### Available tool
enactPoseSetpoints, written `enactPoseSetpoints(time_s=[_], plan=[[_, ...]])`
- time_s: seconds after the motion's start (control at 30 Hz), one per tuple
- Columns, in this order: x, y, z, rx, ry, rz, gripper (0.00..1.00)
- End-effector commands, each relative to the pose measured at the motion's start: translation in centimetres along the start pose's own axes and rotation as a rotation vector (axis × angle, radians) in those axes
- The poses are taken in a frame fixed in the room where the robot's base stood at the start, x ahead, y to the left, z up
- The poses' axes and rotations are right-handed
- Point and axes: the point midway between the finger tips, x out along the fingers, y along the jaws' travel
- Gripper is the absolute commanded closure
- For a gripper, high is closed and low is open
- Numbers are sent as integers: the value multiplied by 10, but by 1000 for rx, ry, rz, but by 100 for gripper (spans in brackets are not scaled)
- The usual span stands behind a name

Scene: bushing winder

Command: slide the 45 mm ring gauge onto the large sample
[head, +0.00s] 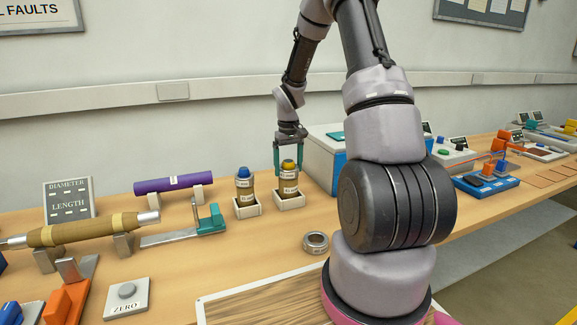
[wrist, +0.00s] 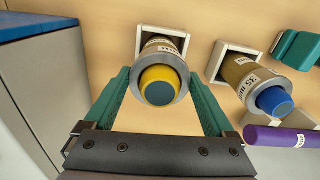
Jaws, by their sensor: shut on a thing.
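A yellow-topped sample (head: 291,186) stands upright in a white square holder (head: 288,203) in the head view. My gripper (head: 288,172) comes down over it from above. In the wrist view the fingers of my gripper (wrist: 160,75) flank the yellow-topped sample (wrist: 163,82) and are shut on its upper part, around a grey collar. A loose metal ring gauge (head: 315,242) lies flat on the table in front of the holder; its size marking is not readable. A blue-topped sample (head: 244,189) stands in another white holder to the left; it also shows in the wrist view (wrist: 253,82).
A purple cylinder (head: 174,184) lies on supports at the left, behind a teal-jawed gauge (head: 208,218). A large white-and-blue box (head: 325,150) stands close right of the gripper. Table around the ring is clear, with a wood-grained board (head: 262,302) at the front.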

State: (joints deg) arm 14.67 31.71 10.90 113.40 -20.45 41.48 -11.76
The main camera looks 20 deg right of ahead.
Motion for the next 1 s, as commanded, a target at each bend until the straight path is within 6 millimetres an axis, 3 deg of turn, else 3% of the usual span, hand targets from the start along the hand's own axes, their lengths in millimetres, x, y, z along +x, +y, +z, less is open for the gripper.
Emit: enactPoseSetpoints(time_s=[0.47, 0.5, 0.8, 1.0], plan=[[3, 0, 0, 0, 0, 0, 76], [3, 0, 0, 0, 0, 0, 0], [0, 0, 0, 1, 0, 0, 0], [-28, 0, -1, 1, 4, 1, 0]])
